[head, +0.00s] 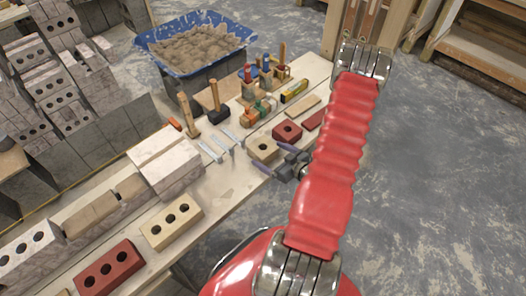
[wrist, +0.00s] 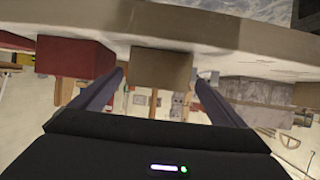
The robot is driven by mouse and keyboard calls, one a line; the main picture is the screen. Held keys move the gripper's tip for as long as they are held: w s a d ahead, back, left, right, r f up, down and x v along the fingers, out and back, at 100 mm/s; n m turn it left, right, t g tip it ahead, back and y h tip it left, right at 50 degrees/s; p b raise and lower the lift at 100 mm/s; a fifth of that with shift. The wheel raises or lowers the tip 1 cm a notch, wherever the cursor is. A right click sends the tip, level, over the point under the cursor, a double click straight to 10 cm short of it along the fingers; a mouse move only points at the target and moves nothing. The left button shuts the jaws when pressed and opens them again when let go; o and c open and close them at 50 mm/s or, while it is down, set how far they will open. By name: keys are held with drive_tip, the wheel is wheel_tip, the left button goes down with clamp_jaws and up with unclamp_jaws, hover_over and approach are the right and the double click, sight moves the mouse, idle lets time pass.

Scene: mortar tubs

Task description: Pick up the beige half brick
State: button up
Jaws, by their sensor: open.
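The beige half brick (head: 264,149) with one hole lies on the light bench top near its right edge, in the head view. My gripper (head: 275,158) is open and empty, just right of the half brick, its fingers pointing toward it. In the wrist view, which looks upside down, the beige half brick (wrist: 161,66) is ahead between the spread fingers of my gripper (wrist: 162,76). I cannot tell whether the fingertips overlap its sides. The half brick's far side is hidden in the wrist view.
A red half brick (head: 287,132) sits close behind it, and it also shows in the wrist view (wrist: 74,58). A full beige brick (head: 172,223) and red brick (head: 109,268) lie nearer. Metal tools (head: 212,150) lie left; a blue mortar tub (head: 197,45) stands beyond.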

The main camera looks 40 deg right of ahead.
sight(263, 150)
drive_tip(key=shift+x, duration=2.6)
drive_tip(key=shift+d, duration=0.1)
drive_tip(key=shift+c, duration=0.4)
drive_tip(key=c, duration=1.8)
drive_tip(key=shift+o, duration=0.2)
drive_tip(key=shift+r, duration=0.1)
drive_tip(key=shift+r, duration=4.9)
